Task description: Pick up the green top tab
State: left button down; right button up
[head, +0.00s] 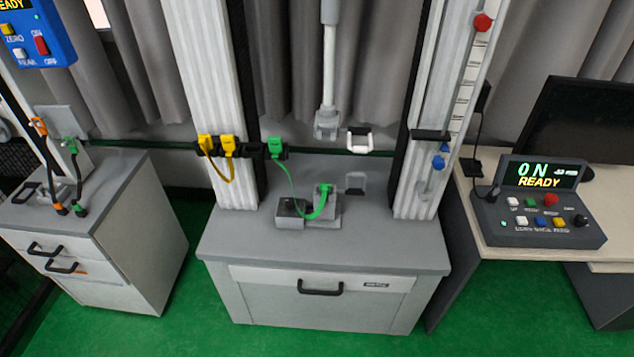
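A green tab (275,146) sits at the dark horizontal bar, just right of the left column. A thin green cord (291,185) runs from it down to a green piece (323,197) at the small grey block on the central cabinet. Another green piece (69,144) is at a grey plate above the left cabinet. I cannot tell from the view which one is the top tab; the one on the bar is the higher end of the cord. Neither of my grippers shows in the head view.
Two yellow tabs (216,146) sit left of the green tab. A grey rod (328,65) hangs between the columns, and a white handle (360,140) is right of it. A control box (538,203) reading "READY" stands on the right desk. The central cabinet's top (400,252) has free room.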

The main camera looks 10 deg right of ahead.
aim_at(275, 147)
jog(key=i+j+z, duration=0.15)
jog(key=j, duration=0.2)
jog(key=i+j+z, duration=0.15)
jog(key=j, duration=0.2)
jog(key=i+j+z, duration=0.15)
jog(key=j, duration=0.25)
jog(key=i+j+z, duration=0.15)
jog(key=j, duration=0.25)
jog(key=i+j+z, duration=0.15)
jog(key=j, duration=0.25)
